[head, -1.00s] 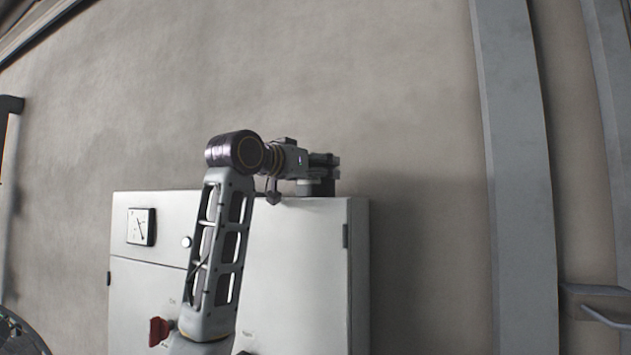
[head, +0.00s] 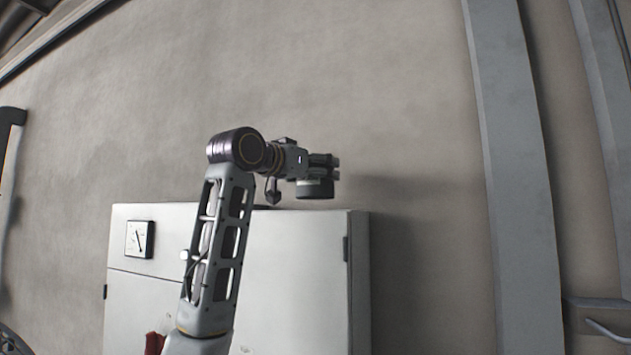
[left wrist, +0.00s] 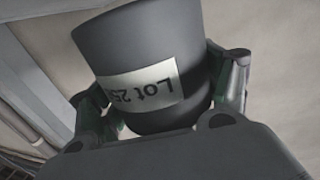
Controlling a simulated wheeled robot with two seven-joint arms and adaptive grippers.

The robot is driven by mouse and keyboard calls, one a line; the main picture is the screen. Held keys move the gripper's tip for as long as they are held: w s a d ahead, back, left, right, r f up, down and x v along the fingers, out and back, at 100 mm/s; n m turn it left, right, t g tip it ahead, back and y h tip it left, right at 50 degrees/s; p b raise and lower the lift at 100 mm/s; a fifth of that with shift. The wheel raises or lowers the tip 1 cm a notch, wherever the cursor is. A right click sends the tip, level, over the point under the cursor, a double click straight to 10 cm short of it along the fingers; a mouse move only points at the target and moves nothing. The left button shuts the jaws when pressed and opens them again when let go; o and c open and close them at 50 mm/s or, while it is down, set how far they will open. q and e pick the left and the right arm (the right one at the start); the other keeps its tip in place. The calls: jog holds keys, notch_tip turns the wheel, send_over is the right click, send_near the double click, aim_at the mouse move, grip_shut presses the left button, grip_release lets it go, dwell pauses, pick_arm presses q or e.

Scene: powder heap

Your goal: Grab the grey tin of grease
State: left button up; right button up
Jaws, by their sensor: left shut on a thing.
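The grey tin (head: 315,190) is in my left gripper (head: 325,167), above the top of the white cabinet. In the head view a narrow gap shows between the tin's base and the cabinet top. The left wrist view shows the tin (left wrist: 145,45) large, dark grey, with a pale label reading "Lot 25" upside down. The fingers of my left gripper (left wrist: 165,95) close on it from both sides. My right gripper is not in view.
The white cabinet (head: 290,280) stands against a bare, stained wall, with a gauge (head: 139,239) and a red handle (head: 156,342) on its front. A grey vertical beam (head: 510,170) runs up the wall at right.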

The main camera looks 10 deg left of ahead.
pick_arm(q)
jog(key=shift+r, duration=3.7)
